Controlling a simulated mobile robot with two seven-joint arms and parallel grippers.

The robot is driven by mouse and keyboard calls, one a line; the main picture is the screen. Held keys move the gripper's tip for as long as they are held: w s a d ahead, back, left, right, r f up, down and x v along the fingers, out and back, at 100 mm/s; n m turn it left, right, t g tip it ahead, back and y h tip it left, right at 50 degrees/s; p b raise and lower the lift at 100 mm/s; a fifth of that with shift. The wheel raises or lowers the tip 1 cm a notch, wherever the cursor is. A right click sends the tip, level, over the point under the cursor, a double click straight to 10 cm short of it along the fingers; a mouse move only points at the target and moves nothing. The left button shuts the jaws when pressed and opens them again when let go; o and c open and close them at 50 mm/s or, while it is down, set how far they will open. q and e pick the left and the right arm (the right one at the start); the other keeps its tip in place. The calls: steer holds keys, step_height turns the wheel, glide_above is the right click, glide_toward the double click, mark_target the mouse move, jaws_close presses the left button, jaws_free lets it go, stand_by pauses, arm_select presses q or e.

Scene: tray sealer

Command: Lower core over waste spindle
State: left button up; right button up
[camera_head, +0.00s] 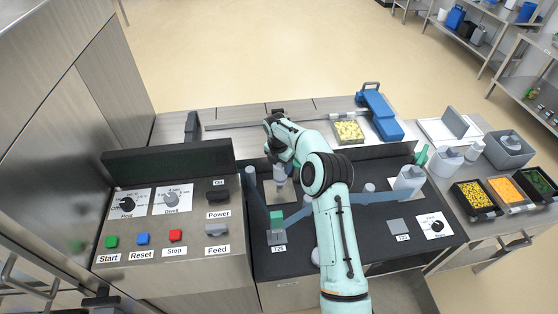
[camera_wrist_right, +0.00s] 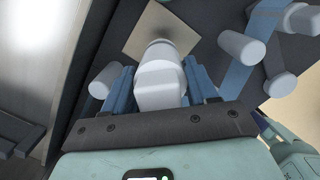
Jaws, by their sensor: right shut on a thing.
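My right gripper (camera_head: 281,166) reaches over the dark deck of the tray sealer. In the right wrist view its blue fingers (camera_wrist_right: 160,88) are shut on a pale grey core (camera_wrist_right: 160,88). The core also shows below the gripper in the head view (camera_head: 281,177). It is above or beside a beige square plate (camera_wrist_right: 146,32). I cannot tell which post is the waste spindle, or whether the core touches one; the fingers and core hide what is under them. My left gripper is not in view.
Grey rollers stand close by on both sides (camera_wrist_right: 240,47) (camera_wrist_right: 104,82). Blue film (camera_head: 299,216) runs across the deck. A control panel (camera_head: 170,215) is at left. A yellow-filled tray (camera_head: 348,131) and a blue clamp-like unit (camera_head: 380,115) are behind.

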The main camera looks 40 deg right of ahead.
steer(key=shift+w+f, duration=0.2)
steer(key=shift+f, duration=3.25)
steer(key=shift+f, duration=0.2)
steer(key=o, duration=1.2)
steer(key=shift+c, duration=0.2)
steer(key=c, duration=0.3)
steer(key=shift+r, duration=0.1)
steer(key=shift+r, duration=3.45)
